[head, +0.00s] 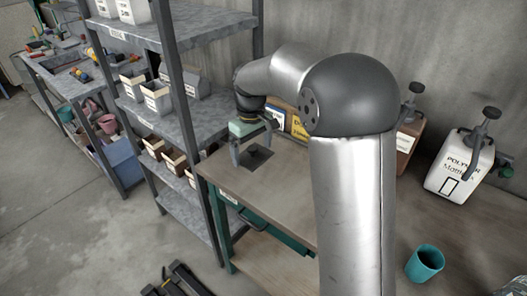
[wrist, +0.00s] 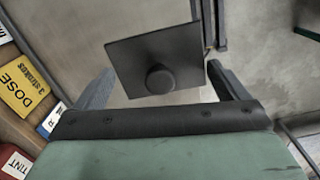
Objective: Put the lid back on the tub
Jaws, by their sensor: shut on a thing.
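The lid is a dark square plate with a round knob, seen in the wrist view (wrist: 183,45) and low between the fingers in the head view (head: 258,158). My gripper (head: 252,158) is over the left end of the workbench. Its two fingers, also in the wrist view (wrist: 160,75), stand wide apart and are shut on opposite edges of the lid. I cannot tell how far the lid is above the bench top. I cannot pick out the tub for certain in either view.
A grey shelf rack (head: 205,122) with several bins stands left of the workbench (head: 285,183). A yellow dose sign (wrist: 22,88) is behind the gripper. A white polymer container (head: 458,165) with a pump and a teal cup (head: 425,264) are at right. My arm hides the bench's middle.

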